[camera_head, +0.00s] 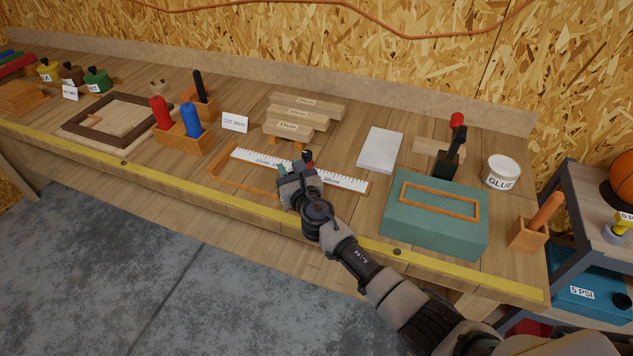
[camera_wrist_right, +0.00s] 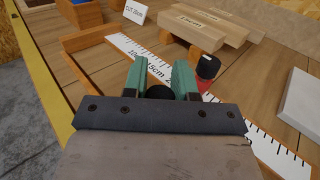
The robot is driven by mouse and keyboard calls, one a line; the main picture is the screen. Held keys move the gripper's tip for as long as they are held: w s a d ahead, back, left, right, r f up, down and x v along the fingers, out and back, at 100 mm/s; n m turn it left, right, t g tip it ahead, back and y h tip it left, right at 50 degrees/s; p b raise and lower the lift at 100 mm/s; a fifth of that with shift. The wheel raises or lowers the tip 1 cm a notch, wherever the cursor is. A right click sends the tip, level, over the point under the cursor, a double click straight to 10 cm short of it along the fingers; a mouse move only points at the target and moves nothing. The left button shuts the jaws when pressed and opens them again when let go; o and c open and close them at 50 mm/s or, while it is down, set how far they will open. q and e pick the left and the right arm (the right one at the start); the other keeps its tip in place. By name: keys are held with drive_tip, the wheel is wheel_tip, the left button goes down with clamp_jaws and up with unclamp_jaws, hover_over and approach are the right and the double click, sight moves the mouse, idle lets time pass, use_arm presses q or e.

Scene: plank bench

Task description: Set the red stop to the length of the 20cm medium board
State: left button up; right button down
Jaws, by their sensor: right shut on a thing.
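The ruler (camera_head: 262,161) lies on a wooden jig with marks up to 20cm at its right end. The red stop (camera_head: 309,168) is at the ruler, right of the 15cm mark; in the wrist view its red body and black cap (camera_wrist_right: 207,70) show beside my right finger. The 20cm medium board (camera_head: 297,113) is the middle of the stepped boards behind. My left gripper is not in view.
A card (camera_head: 235,123) reading CUT 20cm stands behind the ruler. A white slab (camera_head: 380,150), a teal box (camera_head: 435,225), a clamp (camera_head: 450,155) and a glue jar (camera_head: 503,173) stand to the right. A block with red and blue handles (camera_head: 180,140) is left.

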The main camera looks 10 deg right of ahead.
drive_tip(key=shift+w+a+f, duration=0.1)
drive_tip(key=shift+w+a, duration=0.3)
drive_tip(key=shift+a, duration=0.15)
drive_tip(key=shift+s+d, duration=0.15)
drive_tip(key=shift+d, duration=0.05)
drive_tip(key=c, duration=0.9)
unclamp_jaws()
drive_tip(key=shift+a, duration=0.1)
drive_tip(key=shift+s, duration=0.35)
drive_tip(key=s, duration=0.2)
drive_tip(key=s+d+p, duration=0.1)
drive_tip(key=s, duration=0.2)
drive_tip(key=s+d+p, duration=0.1)
drive_tip(key=s, duration=0.2)
drive_tip(key=shift+s, duration=0.95)
